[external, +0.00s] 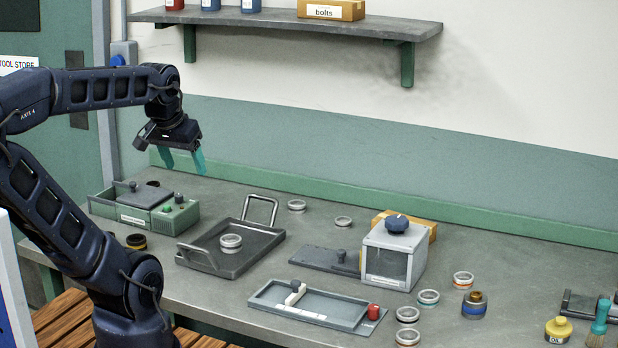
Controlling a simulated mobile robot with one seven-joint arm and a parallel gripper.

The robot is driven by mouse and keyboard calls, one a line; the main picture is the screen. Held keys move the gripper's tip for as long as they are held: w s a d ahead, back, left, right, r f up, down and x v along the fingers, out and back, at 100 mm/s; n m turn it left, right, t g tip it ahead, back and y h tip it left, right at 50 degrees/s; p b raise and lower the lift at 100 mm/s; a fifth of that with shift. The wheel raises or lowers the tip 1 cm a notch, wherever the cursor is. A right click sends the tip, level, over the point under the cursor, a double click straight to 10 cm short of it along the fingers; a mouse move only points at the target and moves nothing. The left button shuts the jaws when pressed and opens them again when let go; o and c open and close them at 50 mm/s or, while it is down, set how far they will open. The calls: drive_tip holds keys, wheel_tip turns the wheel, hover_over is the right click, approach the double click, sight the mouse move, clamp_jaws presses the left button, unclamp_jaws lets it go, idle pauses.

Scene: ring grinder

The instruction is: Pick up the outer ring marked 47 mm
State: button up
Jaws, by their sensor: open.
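My gripper (184,160) hangs above the back left of the bench, with its two teal fingers apart and nothing between them. Several metal rings are in view, and no size marking is readable. One ring (231,242) lies in the dark tray (262,237). Two plain rings lie near the back, one left (296,205) and one right (343,222). At the front right are an orange-banded ring (463,279), a teal-banded ring (428,297), a grey ring (408,314) and another orange-toned ring (407,336). I cannot tell which is 47 mm. My gripper is apart from all of them.
A green box unit (130,213) stands below my gripper. A grey cabinet with a blue knob (396,226) stands mid-bench, behind a shallow tray (315,307). A shelf (285,22) overhangs the back.

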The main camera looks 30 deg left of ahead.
drive_tip(key=shift+w+r, duration=0.1)
drive_tip(key=shift+w, duration=0.05)
drive_tip(key=w+d+m+g, duration=0.1)
drive_tip(key=w+d+m, duration=0.15)
drive_tip(key=w, duration=0.65)
drive_tip(key=w+d+m+g, duration=0.1)
drive_tip(key=w+m, duration=0.3)
drive_tip(key=w, duration=0.6)
drive_tip(key=w+d+m, duration=0.2)
drive_tip(key=w+m, duration=0.2)
drive_tip(key=w, duration=0.5)
drive_tip(key=w+d+f+m+g, duration=0.1)
drive_tip(key=w+d+f+m, duration=0.35)
drive_tip(key=w+f, duration=0.65)
drive_tip(key=w+d+f+m+g, duration=0.2)
drive_tip(key=w+d+f+m, duration=0.25)
drive_tip(key=w+f, duration=0.65)
drive_tip(key=f, duration=0.6)
drive_tip(key=w+f, duration=0.1)
drive_tip(key=f, duration=0.2)
drive_tip(key=shift+d+f, duration=0.15)
drive_tip(key=shift+d, duration=0.2)
drive_tip(key=shift+c, duration=0.5)
drive_tip(key=c, duration=1)
